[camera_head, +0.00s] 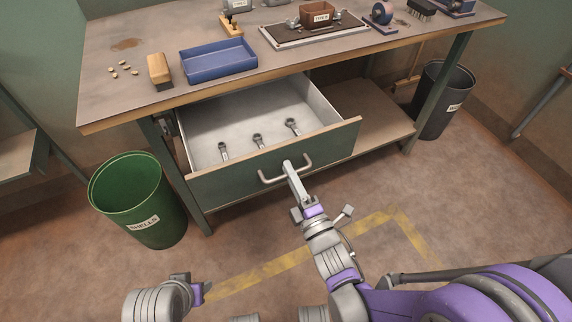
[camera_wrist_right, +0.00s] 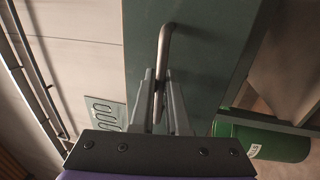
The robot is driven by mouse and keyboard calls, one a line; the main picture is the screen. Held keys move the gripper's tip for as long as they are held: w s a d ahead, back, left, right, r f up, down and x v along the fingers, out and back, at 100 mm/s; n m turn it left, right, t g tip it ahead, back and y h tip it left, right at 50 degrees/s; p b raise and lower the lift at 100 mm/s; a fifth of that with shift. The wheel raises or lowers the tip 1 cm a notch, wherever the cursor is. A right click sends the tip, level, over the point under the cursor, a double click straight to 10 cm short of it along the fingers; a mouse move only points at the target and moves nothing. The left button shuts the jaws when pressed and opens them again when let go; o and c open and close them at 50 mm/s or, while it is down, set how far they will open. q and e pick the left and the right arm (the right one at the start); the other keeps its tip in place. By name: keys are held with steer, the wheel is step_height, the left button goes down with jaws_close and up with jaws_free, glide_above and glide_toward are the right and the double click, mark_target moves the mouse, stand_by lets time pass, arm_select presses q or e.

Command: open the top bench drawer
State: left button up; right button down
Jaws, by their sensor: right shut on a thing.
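The top bench drawer (camera_head: 226,187) has a dark green front with a wooden top edge. It is pulled out, and its pale inside shows several small wrench-like tools. My right gripper (camera_head: 291,170) is shut on the drawer's curved metal handle (camera_head: 271,179). In the right wrist view the handle (camera_wrist_right: 167,45) runs between the two fingers (camera_wrist_right: 160,92), against the green front (camera_wrist_right: 205,40). Part of my left arm shows at the bottom left of the head view. Its fingers cannot be made out.
A green shells bin (camera_head: 138,190) stands left of the drawer, and a dark bin (camera_head: 444,100) right of the bench. The floor in front is clear, with yellow tape.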

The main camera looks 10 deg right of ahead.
steer(key=shift+s+d, duration=0.1)
steer(key=shift+s, duration=0.1)
steer(key=c, duration=0.9)
jaws_free()
arm_select(q)
steer(key=shift+s+f, duration=0.1)
steer(key=shift+s, duration=0.05)
arm_select(e)
steer(key=shift+f, duration=0.1)
